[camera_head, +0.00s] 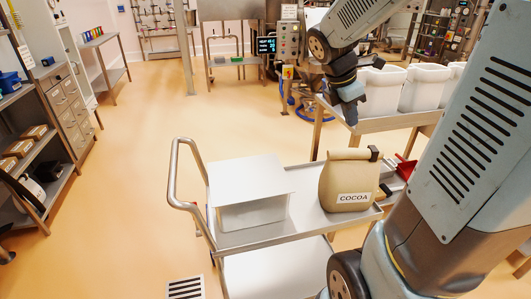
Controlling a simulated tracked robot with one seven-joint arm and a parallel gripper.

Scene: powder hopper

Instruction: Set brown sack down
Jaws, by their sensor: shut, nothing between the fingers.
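The brown sack (346,180), with a white COCOA label and a folded top with a dark clip, stands upright on the right part of the metal cart's top shelf (302,222). My gripper (352,117) hangs above the sack, apart from it, near the front edge of the table with white bins. It is shut and empty. My arm comes in from the right and covers part of the cart's right end.
A red scoop (404,167) lies to the sack's right. White bins (424,88) stand on the table behind. Open floor (130,170) lies to the left.

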